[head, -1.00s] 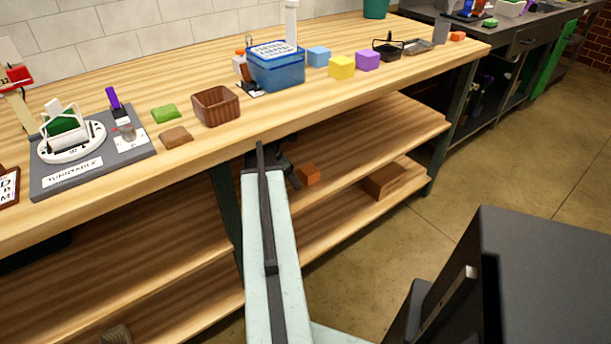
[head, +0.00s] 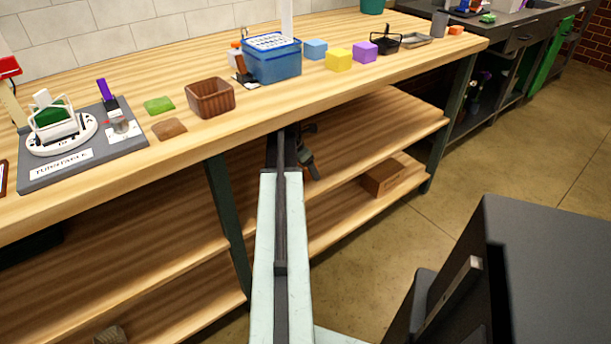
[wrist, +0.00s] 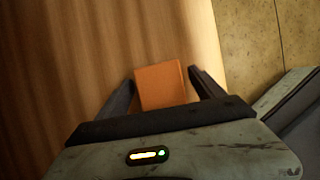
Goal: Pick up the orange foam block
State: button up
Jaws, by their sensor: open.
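The orange foam block (wrist: 161,86) shows in the wrist view, resting on a wooden shelf. It lies between the two dark fingers of my gripper (wrist: 161,78), which are open on either side of it. A narrow gap shows at the right finger; the left finger is very close to the block, and I cannot tell whether it touches. In the head view my gripper (head: 306,155) reaches under the tabletop above the upper shelf, and the block is hidden behind it.
The wooden tabletop (head: 330,95) overhangs my gripper. A dark table leg (head: 226,215) stands to the left. A brown wooden box (head: 390,177) sits farther right below. A blue container (head: 272,65), a brown basket (head: 210,98) and several coloured blocks stand on top.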

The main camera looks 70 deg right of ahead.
jog(key=shift+r, duration=0.1)
jog(key=c, duration=1.4)
jog(key=shift+r, duration=0.1)
